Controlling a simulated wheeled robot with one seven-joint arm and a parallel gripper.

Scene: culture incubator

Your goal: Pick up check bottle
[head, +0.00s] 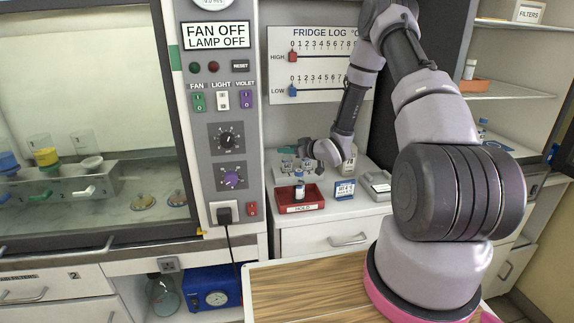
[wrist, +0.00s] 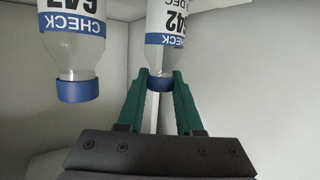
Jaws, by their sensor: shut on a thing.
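In the wrist view, a clear bottle (wrist: 166,28) with a white label and a blue CHECK band appears upside down. The green fingers of my gripper (wrist: 159,92) are shut on its blue cap (wrist: 157,82). A second bottle (wrist: 72,48) with a CHECK band and blue cap is to the left, apart from the fingers. In the head view, my gripper (head: 303,152) reaches over the back of the white counter. Small bottles below it are partly hidden, and I cannot tell there which one is held.
A red tray (head: 300,207) labelled HOLD stands on the white counter, with a small bottle (head: 298,191) in it. A blue-and-white card (head: 344,190) is right of it. The fan control panel (head: 219,120) rises at left. The wooden tabletop (head: 310,290) in front is clear.

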